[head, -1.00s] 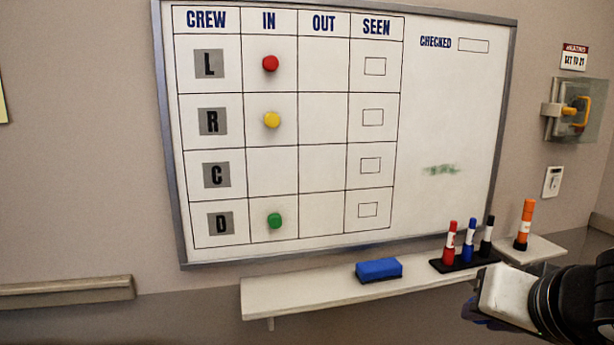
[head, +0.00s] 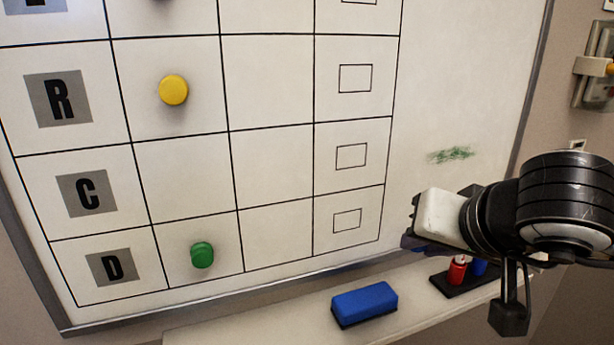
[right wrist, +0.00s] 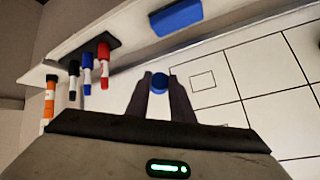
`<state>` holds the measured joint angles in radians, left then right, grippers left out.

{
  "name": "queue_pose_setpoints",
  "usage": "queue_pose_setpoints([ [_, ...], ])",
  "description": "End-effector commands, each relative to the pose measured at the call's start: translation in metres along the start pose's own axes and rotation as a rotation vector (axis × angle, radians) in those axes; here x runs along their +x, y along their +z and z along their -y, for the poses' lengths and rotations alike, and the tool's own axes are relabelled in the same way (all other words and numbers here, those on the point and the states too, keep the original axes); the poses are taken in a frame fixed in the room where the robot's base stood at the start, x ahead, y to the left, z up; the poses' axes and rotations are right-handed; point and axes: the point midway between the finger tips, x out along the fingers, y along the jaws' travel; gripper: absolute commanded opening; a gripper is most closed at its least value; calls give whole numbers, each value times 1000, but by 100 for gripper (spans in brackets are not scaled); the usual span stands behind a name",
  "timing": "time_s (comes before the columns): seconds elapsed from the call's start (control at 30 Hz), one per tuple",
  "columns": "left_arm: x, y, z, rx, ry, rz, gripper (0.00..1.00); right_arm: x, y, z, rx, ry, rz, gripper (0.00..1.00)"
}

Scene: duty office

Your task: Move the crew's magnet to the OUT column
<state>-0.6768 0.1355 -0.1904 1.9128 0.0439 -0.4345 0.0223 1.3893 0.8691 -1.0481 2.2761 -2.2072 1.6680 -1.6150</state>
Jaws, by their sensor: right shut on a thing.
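My right gripper (head: 411,224) is in front of the whiteboard's (head: 465,75) lower right part, right of the ruled grid. In the right wrist view the right gripper (right wrist: 160,82) is shut on a round blue magnet (right wrist: 159,84) between its fingertips. A yellow magnet (head: 173,90) sits in the IN column of row R, and a green magnet (head: 202,255) in IN of row D. The IN and OUT cells of row C (head: 81,194) are empty. The column headings are out of view now. My left gripper is not in view.
A ledge (head: 240,330) runs below the board with a blue eraser (head: 364,303) on it. A dark marker holder (head: 450,285) with several markers stands at its right, partly behind my right arm. A green smudge (head: 451,155) marks the board above the gripper.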

Motion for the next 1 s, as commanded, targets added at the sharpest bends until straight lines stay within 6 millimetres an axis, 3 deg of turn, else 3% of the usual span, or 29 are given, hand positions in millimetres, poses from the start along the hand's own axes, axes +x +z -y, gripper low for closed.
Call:
queue_pose_setpoints([
  [0.03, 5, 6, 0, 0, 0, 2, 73, -4, -1, 20, -23, -37, 5, 0],
  [0.2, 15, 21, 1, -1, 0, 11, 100, -36, -2, 94, -148, -174, 53, 0],
  [0.4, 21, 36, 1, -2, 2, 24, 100, -80, 10, 156, -294, -304, 111, 0],
  [0.63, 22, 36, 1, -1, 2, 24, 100, -98, 15, 178, -359, -352, 136, 0],
  [1.0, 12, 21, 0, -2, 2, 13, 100, -73, -6, 196, -357, -352, 138, 0],
])
